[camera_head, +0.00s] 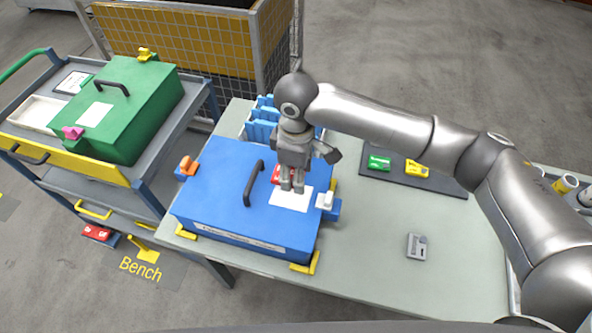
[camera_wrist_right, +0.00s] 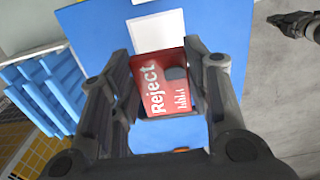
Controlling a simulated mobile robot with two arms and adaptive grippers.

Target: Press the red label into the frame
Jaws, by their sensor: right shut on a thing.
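The red label (camera_wrist_right: 160,84), printed "Reject" in white, is between the fingers of my right gripper (camera_head: 292,187). The gripper is shut on it and points down over the blue case (camera_head: 215,190). In the head view the label (camera_head: 279,172) shows only partly behind the fingers. A white rectangle (camera_head: 287,201) lies on the lid beneath and beside the fingertips; a raised frame edge cannot be made out. It also shows just beyond the label in the right wrist view (camera_wrist_right: 164,32). A dark gripper (camera_wrist_right: 294,24), apparently my left, shows at the wrist view's upper right, its jaws unclear.
The blue case has a dark handle (camera_head: 254,184), an orange latch (camera_head: 188,166) and a white latch (camera_head: 325,201). Blue dividers (camera_head: 262,122) stand behind it. A dark mat (camera_head: 440,179) holds green and yellow labels. A grey label (camera_head: 417,246) lies on the bench. A green case (camera_head: 150,100) stands on the left cart.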

